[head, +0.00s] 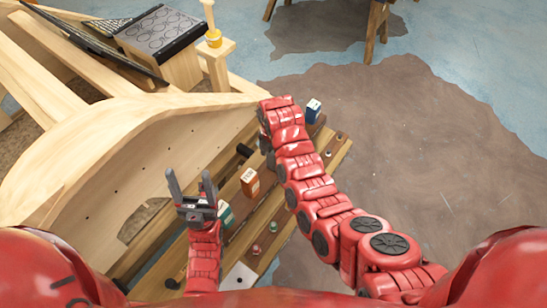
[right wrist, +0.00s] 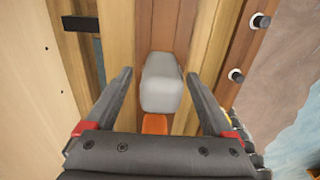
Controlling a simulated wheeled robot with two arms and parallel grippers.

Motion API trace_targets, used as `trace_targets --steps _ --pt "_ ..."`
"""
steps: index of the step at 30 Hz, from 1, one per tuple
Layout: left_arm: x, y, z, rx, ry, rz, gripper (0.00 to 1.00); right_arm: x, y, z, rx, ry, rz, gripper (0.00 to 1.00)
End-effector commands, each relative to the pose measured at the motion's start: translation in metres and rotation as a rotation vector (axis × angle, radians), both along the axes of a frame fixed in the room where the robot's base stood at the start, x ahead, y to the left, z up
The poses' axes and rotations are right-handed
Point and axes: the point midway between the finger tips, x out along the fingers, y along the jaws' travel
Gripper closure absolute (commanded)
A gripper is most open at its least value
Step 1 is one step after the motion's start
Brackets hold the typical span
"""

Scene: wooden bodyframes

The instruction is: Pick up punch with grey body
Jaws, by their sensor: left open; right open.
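In the right wrist view, a light grey rounded block (right wrist: 162,83) with an orange part (right wrist: 155,123) at its near end lies on the wooden boards. It looks like the grey-bodied punch. My right gripper (right wrist: 160,75) is open, one finger on each side of the grey body with gaps, holding nothing. In the head view, my right arm hides the punch, and the right gripper's fingers are mostly hidden. My left gripper (head: 189,175) is open and empty, fingers upward, in front of the curved wooden frame (head: 120,150).
On the slatted bench stand an orange-red box (head: 250,182), a green-white box (head: 226,213) and a blue-white box (head: 313,110). Dark pegs (right wrist: 261,21) stick out beside the boards in the right wrist view. Floor is open at right.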

Motion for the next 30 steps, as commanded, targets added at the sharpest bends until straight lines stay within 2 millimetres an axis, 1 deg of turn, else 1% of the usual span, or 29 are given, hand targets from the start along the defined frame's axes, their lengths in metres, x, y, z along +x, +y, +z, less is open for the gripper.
trace_targets --steps 1,3,9,13,19,20,21,23,24,26,30 --pt "0.000 0.000 0.010 0.000 0.000 0.000 0.31 -0.001 -0.001 -0.001 -0.001 0.005 0.000 0.12" --pt "0.000 0.000 0.015 0.000 0.000 0.000 0.31 -0.002 -0.002 -0.010 -0.001 0.005 0.000 0.12" --pt "0.000 0.000 0.018 0.000 0.000 0.000 0.31 0.000 -0.002 -0.030 -0.002 0.002 0.000 0.12" --pt "0.000 0.000 0.018 0.000 0.000 0.000 0.31 0.000 -0.002 -0.035 -0.001 -0.001 -0.001 0.12" --pt "0.000 0.000 0.018 0.000 0.000 0.000 0.31 0.000 -0.001 -0.035 0.000 -0.003 -0.001 0.12" --pt "0.000 0.000 0.018 0.000 0.000 0.000 0.31 0.000 -0.001 -0.035 0.001 -0.002 -0.001 0.14" --pt "0.000 0.000 0.018 0.000 0.000 0.000 0.31 0.000 -0.001 -0.035 0.000 -0.001 -0.001 0.21" --pt "0.000 0.000 0.018 0.000 0.000 0.000 0.31 0.000 -0.001 -0.035 0.000 -0.001 -0.001 0.32" --pt "0.000 0.000 0.018 0.000 0.000 0.000 0.31 0.000 -0.001 -0.035 0.000 -0.001 -0.001 0.40" --pt "0.000 0.000 0.018 0.000 0.000 0.000 0.31 0.000 -0.001 -0.035 0.000 -0.001 -0.001 0.50" --pt "0.000 0.000 0.018 0.000 0.000 0.000 0.31 0.000 -0.001 -0.035 0.000 -0.001 -0.001 0.76"
